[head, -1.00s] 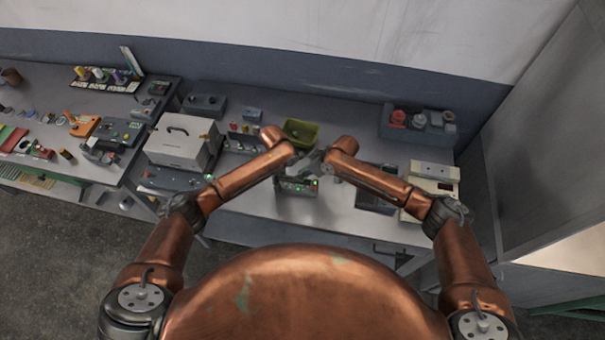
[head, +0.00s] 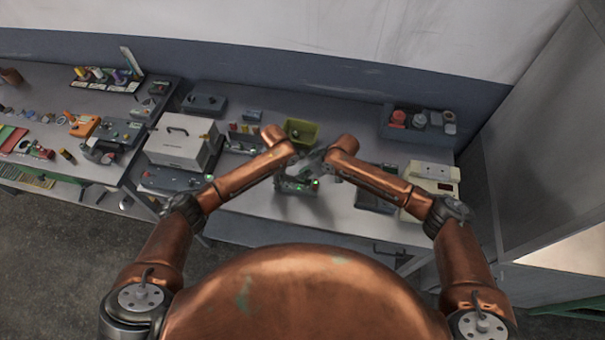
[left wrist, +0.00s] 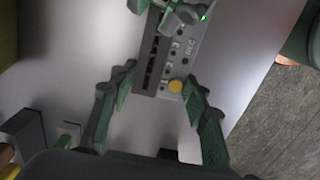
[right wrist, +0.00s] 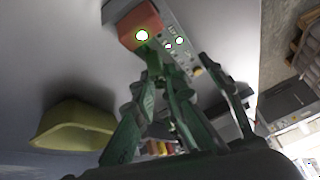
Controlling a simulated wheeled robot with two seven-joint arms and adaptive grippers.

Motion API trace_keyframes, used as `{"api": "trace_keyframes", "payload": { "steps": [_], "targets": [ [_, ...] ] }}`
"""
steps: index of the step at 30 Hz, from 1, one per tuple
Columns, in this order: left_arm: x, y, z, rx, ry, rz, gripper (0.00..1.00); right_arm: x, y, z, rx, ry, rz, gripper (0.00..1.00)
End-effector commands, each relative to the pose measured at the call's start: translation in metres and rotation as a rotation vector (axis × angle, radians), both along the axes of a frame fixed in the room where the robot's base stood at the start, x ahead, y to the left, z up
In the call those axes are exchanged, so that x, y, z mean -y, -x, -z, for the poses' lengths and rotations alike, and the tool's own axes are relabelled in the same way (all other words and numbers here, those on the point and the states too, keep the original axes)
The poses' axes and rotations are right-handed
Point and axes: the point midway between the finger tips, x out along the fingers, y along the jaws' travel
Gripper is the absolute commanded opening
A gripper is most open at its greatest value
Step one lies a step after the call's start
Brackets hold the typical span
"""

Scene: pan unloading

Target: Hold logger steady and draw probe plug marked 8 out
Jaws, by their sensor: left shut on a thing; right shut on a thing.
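The logger (head: 296,187) is a grey box with green lights on the middle of the bench. In the left wrist view the logger (left wrist: 182,52) shows a row of dark slots, small sockets and a yellow button at its near end. My right gripper (right wrist: 156,62) is shut at the logger's other end, on a red-orange block (right wrist: 140,20) that I take for the probe plug. Its marking cannot be read, and whether it is still seated is unclear.
An olive-green bin (head: 301,130) stands just behind the logger; it also shows in the right wrist view (right wrist: 75,124). A dark tray (head: 376,203) and a cream device (head: 432,190) lie to the right. A white case (head: 181,142) stands to the left.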

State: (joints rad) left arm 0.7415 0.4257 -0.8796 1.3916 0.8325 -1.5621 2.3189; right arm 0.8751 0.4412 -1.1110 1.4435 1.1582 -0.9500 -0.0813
Motion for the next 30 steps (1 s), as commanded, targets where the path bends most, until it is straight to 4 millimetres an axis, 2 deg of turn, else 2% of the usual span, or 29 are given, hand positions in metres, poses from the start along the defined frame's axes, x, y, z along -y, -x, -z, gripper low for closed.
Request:
{"api": "trace_keyframes", "payload": {
  "steps": [6,22,30],
  "targets": [
    [-0.005,0.002,0.003,-0.005,-0.01,-0.005,0.08,-0.001,-0.004,-0.008,0.007,-0.004,0.001,0.0],
    [-0.003,0.002,0.003,-0.005,-0.007,-0.003,0.08,-0.001,-0.002,-0.013,0.004,-0.004,0.0,0.0],
    [-0.002,0.002,0.003,-0.005,-0.005,-0.002,0.08,-0.001,-0.003,-0.022,0.003,-0.003,0.0,0.0]
  ]
}}
